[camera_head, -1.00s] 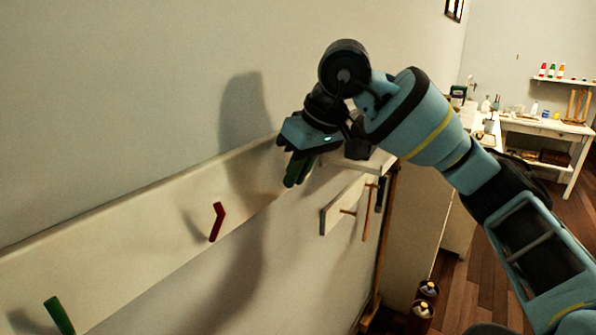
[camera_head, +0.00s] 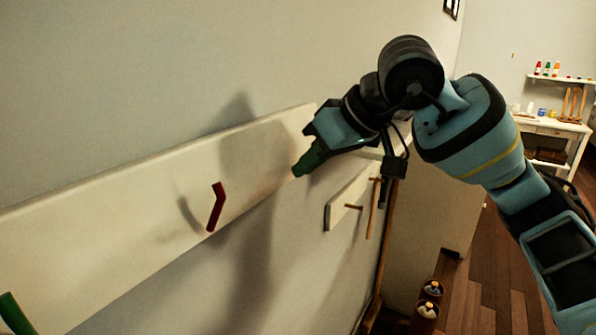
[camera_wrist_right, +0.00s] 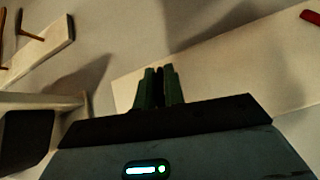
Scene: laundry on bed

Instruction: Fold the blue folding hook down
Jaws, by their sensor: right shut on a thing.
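The white hook board (camera_head: 110,215) runs along the wall in the head view. My right gripper (camera_head: 303,168) is at its right end, with its green fingers pointing down and left toward the board. In the right wrist view, the fingers (camera_wrist_right: 160,88) are close together with a narrow dark thing between them. I take this to be the blue folding hook, mostly hidden by the fingers; its blue colour and its angle cannot be made out. My left gripper is not in view.
A red hook (camera_head: 216,207) stands out from the middle of the board, and a green hook (camera_head: 14,314) is at the lower left. A smaller board with wooden pegs (camera_head: 345,206) is below and right of my gripper. A desk (camera_head: 548,127) is far back.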

